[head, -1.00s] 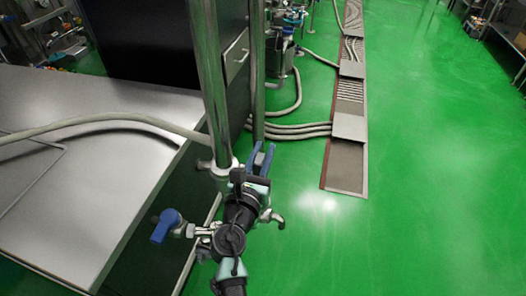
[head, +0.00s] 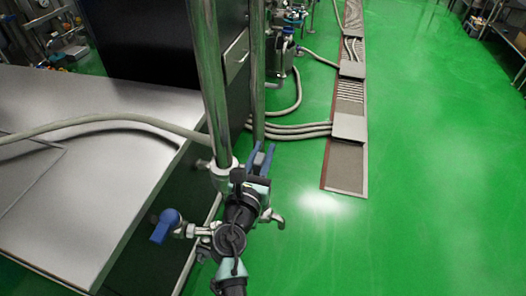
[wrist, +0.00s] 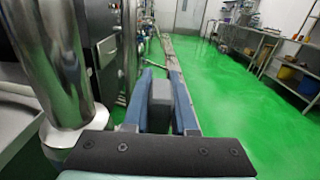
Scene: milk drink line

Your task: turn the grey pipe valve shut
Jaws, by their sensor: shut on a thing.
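My gripper (head: 262,160) is at the pipework beside the upright steel pipe (head: 208,85), at the right of the metal table. In the wrist view its two blue fingers (wrist: 164,102) stand on either side of a grey block-like handle (wrist: 161,98), which I take as the grey valve's handle. The gripper is shut on it. The handle's grey top also shows in the head view (head: 259,158). The valve's body and the handle's lower part are hidden by my gripper and arm.
A blue-handled valve (head: 165,226) sticks out at the lower left. A metal table (head: 60,225) with a hose (head: 95,120) on it fills the left. A floor drain channel (head: 345,172) runs beyond.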

